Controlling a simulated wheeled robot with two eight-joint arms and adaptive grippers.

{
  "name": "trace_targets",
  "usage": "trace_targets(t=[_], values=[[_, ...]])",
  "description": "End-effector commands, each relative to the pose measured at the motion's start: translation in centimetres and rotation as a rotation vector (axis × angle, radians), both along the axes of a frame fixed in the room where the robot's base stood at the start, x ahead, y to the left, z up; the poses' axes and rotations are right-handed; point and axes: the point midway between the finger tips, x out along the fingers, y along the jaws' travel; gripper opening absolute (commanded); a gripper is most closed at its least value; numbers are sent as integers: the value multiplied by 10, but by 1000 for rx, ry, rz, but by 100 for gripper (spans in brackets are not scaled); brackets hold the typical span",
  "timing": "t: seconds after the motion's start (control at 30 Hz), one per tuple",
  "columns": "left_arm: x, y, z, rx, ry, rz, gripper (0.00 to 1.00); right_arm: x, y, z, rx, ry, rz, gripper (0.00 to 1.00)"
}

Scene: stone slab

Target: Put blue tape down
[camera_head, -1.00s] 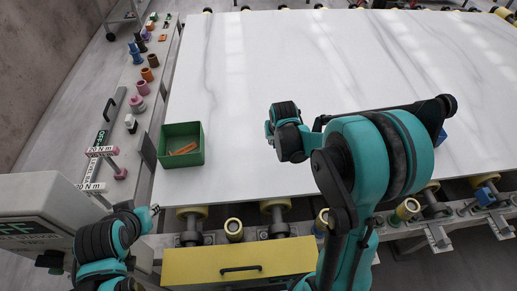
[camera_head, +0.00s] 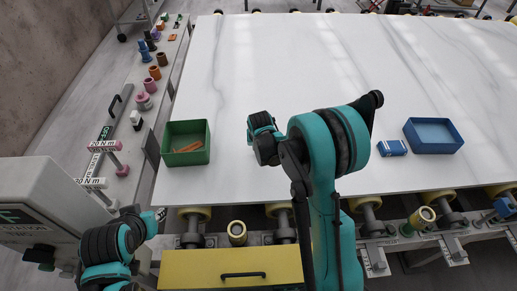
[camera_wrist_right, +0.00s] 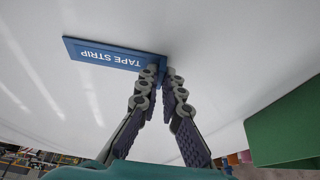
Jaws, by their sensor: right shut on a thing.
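The blue tape is a flat blue strip marked "TAPE STRIP" (camera_wrist_right: 105,53), lying left of the fingers in the right wrist view. My right gripper (camera_wrist_right: 164,78) is shut on its right end. The strip is over or against the white slab; I cannot tell whether it touches. In the head view my right arm hides the right gripper's fingers and the strip. My left gripper (camera_head: 158,214) is near the slab's lower left corner, small and partly in view, with no object visible in it.
The white marble slab (camera_head: 240,80) is mostly clear. A green bin (camera_head: 186,130) with orange pieces stands at its left. A blue tray (camera_head: 433,121) and a small blue-and-white item (camera_head: 392,147) sit at the right. A yellow drawer (camera_head: 185,272) and rollers line the front edge.

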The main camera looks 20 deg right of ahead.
Motion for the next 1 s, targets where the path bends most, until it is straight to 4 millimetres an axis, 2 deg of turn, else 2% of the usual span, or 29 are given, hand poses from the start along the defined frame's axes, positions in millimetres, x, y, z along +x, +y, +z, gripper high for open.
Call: trace_targets(t=[0.27, 0.3, 0.37, 0.7, 0.87, 1.0], values=[[0, 0, -3, 0, 0, 0, 30, 0, 0, -3, 0, 0, 0, 0], [0, 0, -3, 0, 0, 0, 30, 0, 0, -3, 0, 0, 0, 14], [0, 0, -2, 0, 0, 0, 30, 0, 0, -2, 0, 0, 0, 27], [0, 0, 0, 0, 0, 0, 30, 0, 0, 1, 0, 0, 0, 27], [0, 0, 9, 0, 0, 0, 30, -7, 1, 20, 0, 0, 1, 27], [0, 0, 21, 0, 0, 0, 30, -19, 4, 50, 0, 0, 1, 27]])
